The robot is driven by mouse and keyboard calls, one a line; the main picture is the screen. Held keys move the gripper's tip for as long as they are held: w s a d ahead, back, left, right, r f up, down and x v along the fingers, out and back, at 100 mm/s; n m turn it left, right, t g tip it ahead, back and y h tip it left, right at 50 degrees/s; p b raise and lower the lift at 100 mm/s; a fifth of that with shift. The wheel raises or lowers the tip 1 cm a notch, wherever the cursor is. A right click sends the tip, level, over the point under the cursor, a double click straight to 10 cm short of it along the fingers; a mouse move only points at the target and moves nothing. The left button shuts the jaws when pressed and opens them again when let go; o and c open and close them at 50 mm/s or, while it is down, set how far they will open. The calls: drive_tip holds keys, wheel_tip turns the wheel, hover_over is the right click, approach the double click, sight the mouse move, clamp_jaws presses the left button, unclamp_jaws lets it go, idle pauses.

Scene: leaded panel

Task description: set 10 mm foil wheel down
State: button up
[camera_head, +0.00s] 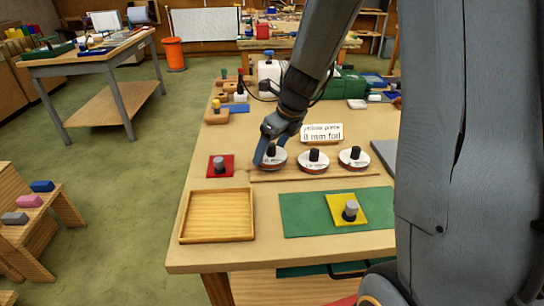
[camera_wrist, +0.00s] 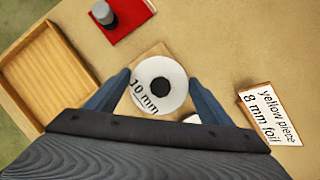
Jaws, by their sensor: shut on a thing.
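The 10 mm foil wheel (camera_wrist: 172,99) is a white disc with a black knob, its label readable in the wrist view. My gripper (camera_wrist: 160,79) is shut on it, one blue finger on each side. In the head view my gripper (camera_head: 269,152) and this wheel (camera_head: 276,162) are at the left end of a row of wheels on the table (camera_head: 220,140). The wheel is over or on a light wooden board (camera_wrist: 128,108); I cannot tell whether it touches. Two similar wheels, the middle one (camera_head: 313,166) and the right one (camera_head: 354,162), stand to its right.
A sign (camera_head: 322,133) reading "yellow piece 8 mm foil" stands behind the wheels. A red piece (camera_head: 213,172) with a grey knob lies to the left. A wooden tray (camera_head: 217,239) and a green mat (camera_head: 300,222) with a yellow piece (camera_head: 338,213) lie in front.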

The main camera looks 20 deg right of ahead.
drive_tip(key=shift+f, duration=1.25)
drive_tip(key=shift+f, duration=0.2)
drive_tip(key=o, duration=1)
drive_tip(key=shift+r, duration=0.1)
